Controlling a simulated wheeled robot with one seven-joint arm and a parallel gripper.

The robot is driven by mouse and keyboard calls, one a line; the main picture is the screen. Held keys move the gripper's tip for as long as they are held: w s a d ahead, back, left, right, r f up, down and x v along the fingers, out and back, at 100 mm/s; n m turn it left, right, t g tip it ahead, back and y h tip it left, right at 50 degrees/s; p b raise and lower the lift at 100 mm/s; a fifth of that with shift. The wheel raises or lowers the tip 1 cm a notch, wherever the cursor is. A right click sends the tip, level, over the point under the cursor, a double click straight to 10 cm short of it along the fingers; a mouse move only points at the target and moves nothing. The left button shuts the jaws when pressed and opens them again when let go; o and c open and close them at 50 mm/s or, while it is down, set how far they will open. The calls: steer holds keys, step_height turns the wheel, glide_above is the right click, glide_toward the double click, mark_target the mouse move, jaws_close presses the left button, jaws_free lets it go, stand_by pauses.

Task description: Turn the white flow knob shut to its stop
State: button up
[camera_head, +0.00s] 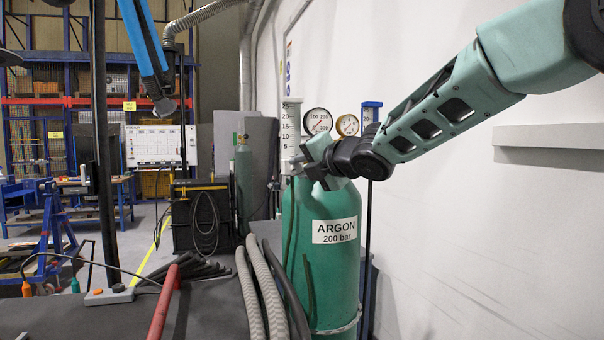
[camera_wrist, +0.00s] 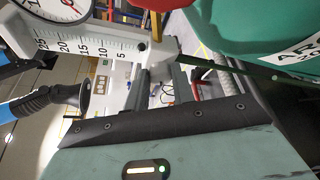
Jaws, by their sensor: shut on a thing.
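The white flow knob (camera_wrist: 166,47) shows in the wrist view at the low end of the white flowmeter, partly hidden by my fingers. My gripper (camera_wrist: 161,76) is shut on it, with a dark grey finger on either side. The flowmeter (camera_wrist: 88,46) has a scale running from 25 down to 5. In the head view the flowmeter (camera_head: 291,122) stands upright above the green argon cylinder (camera_head: 334,263). My gripper (camera_head: 293,164) reaches in from the right to its foot. The knob cannot be made out there, and its turn angle cannot be read.
Two round gauges, one larger (camera_head: 317,122) and one smaller (camera_head: 347,125), sit close behind my gripper. Grey hoses (camera_head: 262,290) run down left of the cylinder. The wall is close on the right.

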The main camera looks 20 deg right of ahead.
steer(key=m+b, duration=0.1)
steer(key=b, duration=0.1)
steer(key=f+m+t+y+b, duration=0.1)
steer(key=m, duration=0.1)
steer(key=shift+d+b, duration=0.15)
steer(key=shift+b, duration=0.25)
steer(key=shift+a+f+m+t+h+b, duration=0.15)
steer(key=shift+m+t+h+b, duration=0.7)
steer(key=shift+m+b, duration=2.8)
steer(key=shift+a+f+m+t+h+b, duration=0.2)
steer(key=shift+m+t+h+b, duration=0.65)
steer(key=shift+m+b, duration=2.8)
steer(key=shift+a+f+m+t+h+b, duration=0.25)
steer(key=shift+m+t+b, duration=1.15)
steer(key=shift+m+b, duration=2.25)
steer(key=shift+d+r+n+h+b, duration=0.2)
steer(key=shift+n+b, duration=0.25)
steer(key=shift+b, duration=0.3)
steer(key=o, duration=1)
steer(key=shift+a, duration=0.1)
